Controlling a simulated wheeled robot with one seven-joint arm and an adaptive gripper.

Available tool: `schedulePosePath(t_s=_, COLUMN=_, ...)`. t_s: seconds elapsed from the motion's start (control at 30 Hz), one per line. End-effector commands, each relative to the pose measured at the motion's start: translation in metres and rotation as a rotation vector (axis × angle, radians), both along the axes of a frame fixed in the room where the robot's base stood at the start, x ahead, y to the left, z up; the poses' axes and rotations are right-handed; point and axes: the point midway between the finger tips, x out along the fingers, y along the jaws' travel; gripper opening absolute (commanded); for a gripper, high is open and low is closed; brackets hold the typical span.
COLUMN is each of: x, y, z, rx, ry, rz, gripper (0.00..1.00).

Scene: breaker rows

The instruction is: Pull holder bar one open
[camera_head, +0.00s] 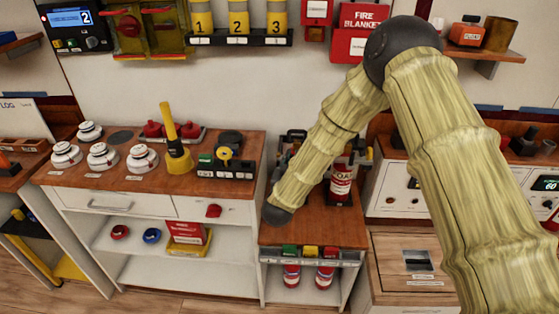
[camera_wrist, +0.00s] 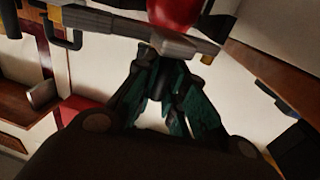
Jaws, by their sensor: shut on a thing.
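In the wrist view, the dark green fingers of my gripper (camera_wrist: 160,82) are closed at a grey bar (camera_wrist: 178,42) that runs across the upper part of the picture. The bar passes in front of a red rounded body (camera_wrist: 175,10). I cannot read a number on the bar, so I cannot tell for certain that it is holder bar one. In the head view, a red extinguisher (camera_head: 341,186) with a white label stands on the wooden top right of my forearm. My gripper and the bar are hidden or unclear there.
A black handle-like part (camera_wrist: 62,30) shows at upper left in the wrist view. In the head view, the wooden counter (camera_head: 80,175) at left holds white round detectors (camera_head: 142,158) and a yellow-and-black torch-shaped thing (camera_head: 175,140). A drawer cabinet (camera_head: 412,262) stands at right.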

Motion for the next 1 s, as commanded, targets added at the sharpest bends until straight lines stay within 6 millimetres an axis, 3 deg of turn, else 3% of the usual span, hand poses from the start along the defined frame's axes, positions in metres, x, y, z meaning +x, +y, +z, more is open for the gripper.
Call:
schedulePosePath(t_s=0.4, x=-0.0061, y=0.0014, z=0.0017, rx=0.002, ry=-0.006, rz=-0.190, gripper=0.00)
schedulePosePath(t_s=0.97, x=-0.0071, y=0.0052, z=0.0021, rx=0.001, ry=-0.004, rz=-0.215, gripper=0.00)
schedulePosePath(t_s=1.0, x=-0.0071, y=0.0053, z=0.0021, rx=0.002, ry=-0.005, rz=-0.214, gripper=0.18)
